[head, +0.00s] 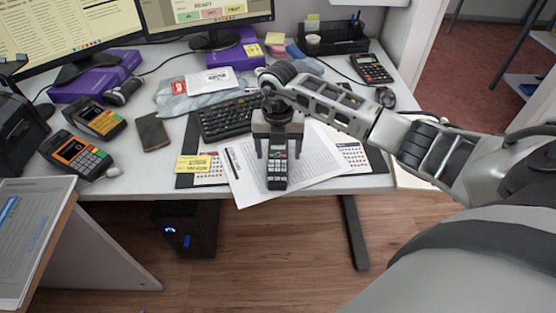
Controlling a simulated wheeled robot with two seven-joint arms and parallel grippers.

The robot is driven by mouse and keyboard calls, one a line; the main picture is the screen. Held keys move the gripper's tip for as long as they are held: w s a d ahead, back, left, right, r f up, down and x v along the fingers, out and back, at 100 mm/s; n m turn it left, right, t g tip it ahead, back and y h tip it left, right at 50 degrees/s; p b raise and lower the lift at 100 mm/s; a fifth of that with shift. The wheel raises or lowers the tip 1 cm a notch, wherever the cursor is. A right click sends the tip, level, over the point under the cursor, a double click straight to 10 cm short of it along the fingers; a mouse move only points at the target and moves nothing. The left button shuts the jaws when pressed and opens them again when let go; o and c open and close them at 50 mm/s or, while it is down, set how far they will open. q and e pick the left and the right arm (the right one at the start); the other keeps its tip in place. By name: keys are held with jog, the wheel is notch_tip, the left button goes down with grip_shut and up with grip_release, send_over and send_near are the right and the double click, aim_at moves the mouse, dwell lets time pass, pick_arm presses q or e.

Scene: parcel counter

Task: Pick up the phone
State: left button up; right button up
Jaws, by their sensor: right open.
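A dark cordless phone handset (277,172) with a keypad lies on white papers near the front edge of the desk. My right gripper (279,151) points down over the handset's upper end. Its two fingers are apart, one on each side of the handset, and I cannot tell whether they touch it. The gripper body hides the handset's top end. A flat dark slab like a mobile phone (152,132) lies apart, to the left. My left gripper is not in view.
Left of the papers are a keyboard (228,119), a yellow note (193,164) and two card terminals (82,154) (97,119). A calculator (371,68), a mouse (386,97) and a black organizer (335,38) stand at the back right. Monitors (70,32) line the back.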

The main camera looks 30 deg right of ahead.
jog(key=shift+f, duration=0.65)
jog(key=c, duration=1.3)
jog(key=shift+r, duration=0.1)
